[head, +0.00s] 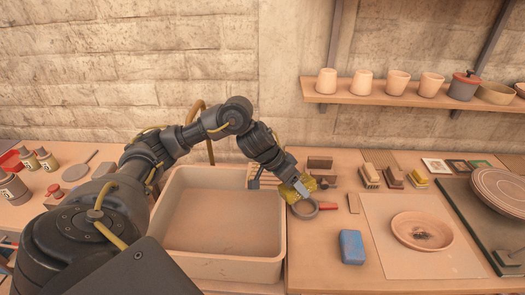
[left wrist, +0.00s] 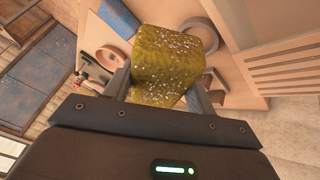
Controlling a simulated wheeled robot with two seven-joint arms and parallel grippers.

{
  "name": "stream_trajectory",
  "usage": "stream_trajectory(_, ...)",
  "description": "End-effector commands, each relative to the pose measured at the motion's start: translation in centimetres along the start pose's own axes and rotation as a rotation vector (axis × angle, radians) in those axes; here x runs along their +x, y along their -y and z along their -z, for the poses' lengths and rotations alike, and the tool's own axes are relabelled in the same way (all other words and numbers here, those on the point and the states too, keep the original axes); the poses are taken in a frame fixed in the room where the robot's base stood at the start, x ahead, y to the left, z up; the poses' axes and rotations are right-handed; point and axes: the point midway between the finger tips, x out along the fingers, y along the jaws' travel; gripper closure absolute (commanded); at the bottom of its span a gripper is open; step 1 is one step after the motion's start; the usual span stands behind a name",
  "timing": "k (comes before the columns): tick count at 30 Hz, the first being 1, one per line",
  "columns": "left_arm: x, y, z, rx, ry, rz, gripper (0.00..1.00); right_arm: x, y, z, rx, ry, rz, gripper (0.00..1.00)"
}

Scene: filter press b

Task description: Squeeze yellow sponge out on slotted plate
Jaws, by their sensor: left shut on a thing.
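The yellow sponge (head: 303,183) is gripped in my left gripper (head: 298,187), above the table just right of the sink. The left wrist view shows the sponge (left wrist: 168,58) as a speckled yellow-green block between the two fingers (left wrist: 160,92). The slotted plate (head: 256,173) lies at the back right corner of the sink, left of the gripper and partly hidden by my arm. Its parallel slots also show in the left wrist view (left wrist: 285,72), to the right of the sponge and apart from it. My right gripper is in neither view.
A pale sink (head: 277,262) stands in front of my left arm. A grey ring-shaped item (head: 304,212) lies under the gripper. A blue block (head: 351,247) and a plate (head: 422,229) lie to the right. A shelf of cups (head: 397,83) hangs above.

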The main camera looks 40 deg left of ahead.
Motion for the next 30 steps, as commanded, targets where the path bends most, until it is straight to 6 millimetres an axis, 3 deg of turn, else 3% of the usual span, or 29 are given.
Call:
stream_trajectory(1,-0.4,2.4,1.0,0.011,0.020,0.031,0.62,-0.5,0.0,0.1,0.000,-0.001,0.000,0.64)
stream_trajectory(6,-1.4,10.0,2.2,0.102,0.094,0.122,0.62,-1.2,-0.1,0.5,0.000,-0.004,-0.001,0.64)
stream_trajectory(9,-2.3,13.7,2.2,0.153,0.131,0.168,0.62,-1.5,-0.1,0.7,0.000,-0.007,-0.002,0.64)
stream_trajectory(12,-3.1,16.2,2.0,0.193,0.155,0.198,0.62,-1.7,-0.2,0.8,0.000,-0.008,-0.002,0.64)
stream_trajectory(17,-3.6,17.9,1.7,0.224,0.171,0.219,0.62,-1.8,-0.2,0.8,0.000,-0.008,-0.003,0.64)
stream_trajectory(30,-2.5,18.4,0.9,0.228,0.172,0.221,0.62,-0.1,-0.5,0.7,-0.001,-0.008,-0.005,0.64)
